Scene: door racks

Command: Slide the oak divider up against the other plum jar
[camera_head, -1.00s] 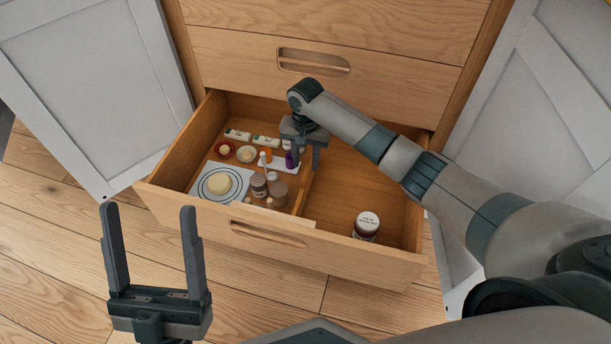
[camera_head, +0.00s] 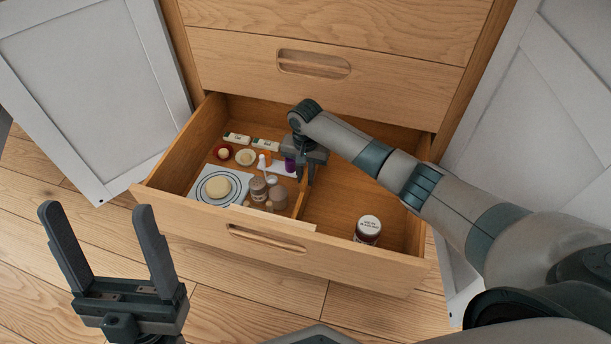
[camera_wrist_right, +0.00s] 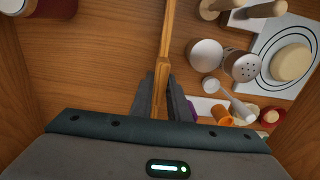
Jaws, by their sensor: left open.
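The oak divider (camera_head: 302,204) stands front to back across the open drawer (camera_head: 345,195). It also shows in the right wrist view (camera_wrist_right: 165,40). A jar with a white lid and dark red contents (camera_head: 367,229), likely the plum jar, stands apart from the divider in the right compartment. It is cut off in the wrist view (camera_wrist_right: 45,8). No second such jar is clearly seen. My right gripper (camera_head: 306,178) is down at the divider, its fingers (camera_wrist_right: 161,85) close against both faces. My left gripper (camera_head: 96,212) is open and empty in front of the drawer.
Between divider and white-lidded jar the floor is bare. Cabinet doors stand open on both sides.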

